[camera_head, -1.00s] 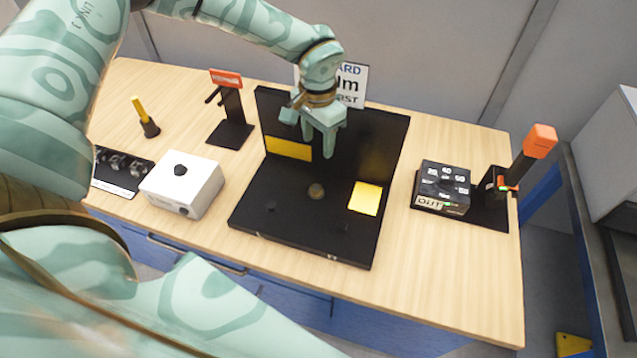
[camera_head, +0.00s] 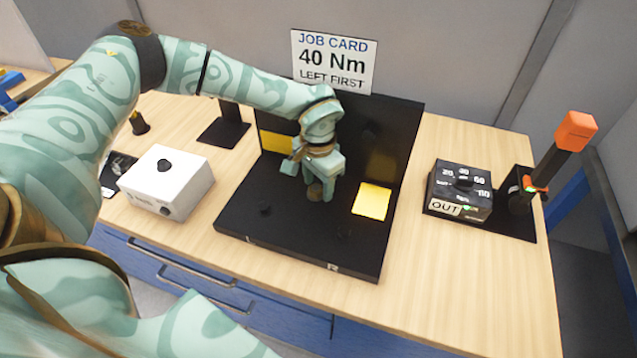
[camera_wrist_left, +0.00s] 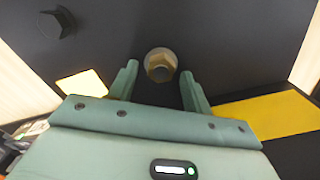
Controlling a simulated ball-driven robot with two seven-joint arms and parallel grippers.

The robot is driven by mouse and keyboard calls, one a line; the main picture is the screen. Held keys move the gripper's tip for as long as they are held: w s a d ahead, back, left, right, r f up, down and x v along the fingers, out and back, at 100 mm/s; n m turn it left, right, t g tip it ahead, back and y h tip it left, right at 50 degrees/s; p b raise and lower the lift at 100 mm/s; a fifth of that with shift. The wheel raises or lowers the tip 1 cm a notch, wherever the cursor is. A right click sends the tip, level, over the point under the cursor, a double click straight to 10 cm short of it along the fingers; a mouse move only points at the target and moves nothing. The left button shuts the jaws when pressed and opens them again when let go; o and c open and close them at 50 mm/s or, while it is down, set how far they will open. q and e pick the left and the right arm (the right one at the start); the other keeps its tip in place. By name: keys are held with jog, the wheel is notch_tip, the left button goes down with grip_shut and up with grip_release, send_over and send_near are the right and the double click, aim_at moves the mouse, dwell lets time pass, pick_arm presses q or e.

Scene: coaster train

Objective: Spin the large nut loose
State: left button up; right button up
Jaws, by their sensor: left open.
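The large nut (camera_wrist_left: 160,66) is a brass-coloured hex nut on the base of the black fixture (camera_head: 300,240). In the left wrist view it lies between and just beyond the fingertips of my left gripper (camera_wrist_left: 158,82), with a gap on both sides. In the head view my left gripper (camera_head: 322,192) points down over the nut (camera_head: 315,191), whose surface is partly covered by the fingers. The gripper is open and empty. My right gripper is out of view.
The fixture has an upright back panel (camera_head: 385,140) behind the gripper and a yellow pad (camera_head: 371,201). A white box (camera_head: 166,182) stands left, a black dial box (camera_head: 461,190) and an orange-topped tool (camera_head: 575,130) right. A job card (camera_head: 333,60) reads 40 Nm, LEFT FIRST.

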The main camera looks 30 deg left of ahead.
pick_arm(q)
jog(key=c, duration=1)
